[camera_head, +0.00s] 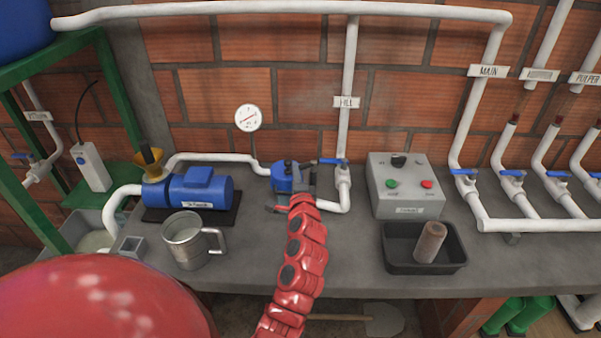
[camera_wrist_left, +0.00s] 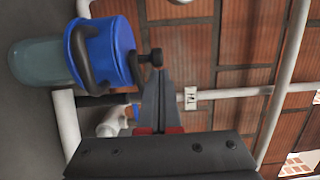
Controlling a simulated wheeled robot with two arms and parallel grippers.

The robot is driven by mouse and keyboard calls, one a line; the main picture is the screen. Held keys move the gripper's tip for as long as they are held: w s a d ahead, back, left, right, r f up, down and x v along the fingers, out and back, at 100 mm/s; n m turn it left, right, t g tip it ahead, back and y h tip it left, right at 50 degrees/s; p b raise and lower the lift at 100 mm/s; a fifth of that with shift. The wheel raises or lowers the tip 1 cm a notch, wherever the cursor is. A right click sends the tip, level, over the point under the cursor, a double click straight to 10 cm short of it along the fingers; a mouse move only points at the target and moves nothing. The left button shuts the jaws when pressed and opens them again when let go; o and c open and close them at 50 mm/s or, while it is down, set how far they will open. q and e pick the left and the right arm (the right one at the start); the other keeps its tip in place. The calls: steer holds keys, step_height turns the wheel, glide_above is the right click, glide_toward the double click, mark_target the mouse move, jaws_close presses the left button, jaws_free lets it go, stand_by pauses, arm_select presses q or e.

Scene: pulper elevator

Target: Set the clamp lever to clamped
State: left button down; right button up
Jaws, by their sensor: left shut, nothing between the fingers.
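A blue filter-like unit (camera_head: 288,178) with dark parts on top sits on the counter, in the pipe line below the gauge. In the left wrist view its blue cap (camera_wrist_left: 104,50) sits on a clear bowl (camera_wrist_left: 38,62). A black curved bar (camera_wrist_left: 80,62) crosses the cap, and a black knobbed lever (camera_wrist_left: 151,58) stands out beside it; I cannot tell its setting. My left gripper (camera_wrist_left: 158,74) is shut and empty, its tips at or very near the knob; contact is unclear. In the head view my red left arm reaches the unit and hides part of it.
A blue pump (camera_head: 203,190) and a metal jug (camera_head: 185,242) stand left of the unit. A blue-handled valve (camera_head: 342,168), a control box (camera_head: 405,187) and a black tray (camera_head: 425,262) are to its right. The counter front between jug and tray is otherwise clear.

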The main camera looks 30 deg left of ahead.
mark_target(286, 163)
arm_select(q)
steer(key=shift+a+r+p, duration=0.15)
steer(key=shift+p, duration=0.4)
steer(key=shift+a+m+t+h+p, duration=0.15)
steer(key=shift+m+t+h+p, duration=0.25)
steer(key=shift+h, duration=0.1)
steer(key=m+h+p, duration=0.1)
steer(key=p, duration=0.1)
steer(key=a+t+h+p, duration=0.1)
steer(key=p, duration=0.1)
steer(key=shift+w+a+r+m+t, duration=0.1)
steer(key=shift+a+m+t, duration=0.2)
steer(key=shift+m, duration=0.1)
steer(key=shift+a+m+h+p, duration=0.3)
steer(key=shift+h+p, duration=0.1)
steer(key=shift+h, duration=0.2)
steer(key=shift+w+a+f, duration=0.15)
steer(key=shift+a+f, duration=0.05)
steer(key=shift+w+a+f+b, duration=0.15)
steer(key=shift+w+a+b, duration=0.15)
steer(key=shift+a, duration=0.25)
steer(key=shift+w+a, duration=0.2)
steer(key=shift+a, duration=0.15)
